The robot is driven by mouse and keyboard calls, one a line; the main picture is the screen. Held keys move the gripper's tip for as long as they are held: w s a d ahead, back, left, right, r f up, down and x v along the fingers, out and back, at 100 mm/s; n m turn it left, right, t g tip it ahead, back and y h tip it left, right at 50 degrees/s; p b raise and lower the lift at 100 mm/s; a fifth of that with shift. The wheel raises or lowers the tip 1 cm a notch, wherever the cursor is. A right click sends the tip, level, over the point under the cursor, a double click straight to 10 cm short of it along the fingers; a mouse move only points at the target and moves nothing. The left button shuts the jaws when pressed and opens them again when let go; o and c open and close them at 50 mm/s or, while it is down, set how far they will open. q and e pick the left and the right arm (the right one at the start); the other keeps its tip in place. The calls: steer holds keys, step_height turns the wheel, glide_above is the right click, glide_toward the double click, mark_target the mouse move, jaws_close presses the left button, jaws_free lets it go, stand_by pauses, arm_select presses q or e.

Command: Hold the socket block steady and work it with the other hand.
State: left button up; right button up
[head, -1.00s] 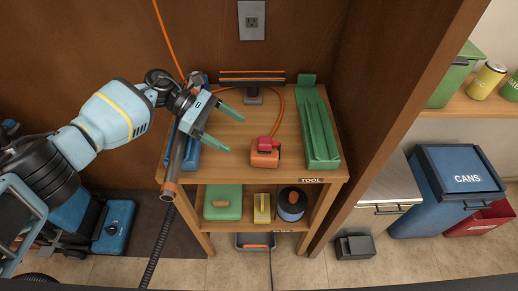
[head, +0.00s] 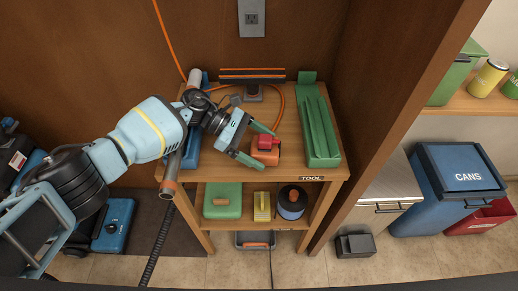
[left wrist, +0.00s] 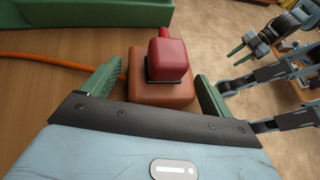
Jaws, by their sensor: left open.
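The socket block (head: 264,156) is an orange block with a red plug-like piece (head: 267,142) on top. It sits on the wooden tool table near its front edge. In the left wrist view the orange block (left wrist: 160,92) and red piece (left wrist: 168,58) are straight ahead. My left gripper (head: 269,150) is open, its green fingers on either side of the block. In the left wrist view the fingers (left wrist: 152,85) flank it, with a gap at the left; contact is unclear. Another arm with green fingertips shows at the right edge there, its jaw state unclear. My right gripper is outside the head view.
A long green tray (head: 320,135) is right of the block. A grey pipe (head: 172,172) and blue item are at the left. An orange cable (head: 283,98) curves behind the block. A dark stand (head: 253,92) is at the back. The lower shelf holds several items.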

arm_select(q)
steer(key=shift+d, duration=0.15)
steer(key=c, duration=0.7)
steer(key=shift+c, duration=0.2)
steer(key=shift+f, duration=0.1)
steer(key=shift+c, duration=0.8)
steer(key=shift+s, duration=0.1)
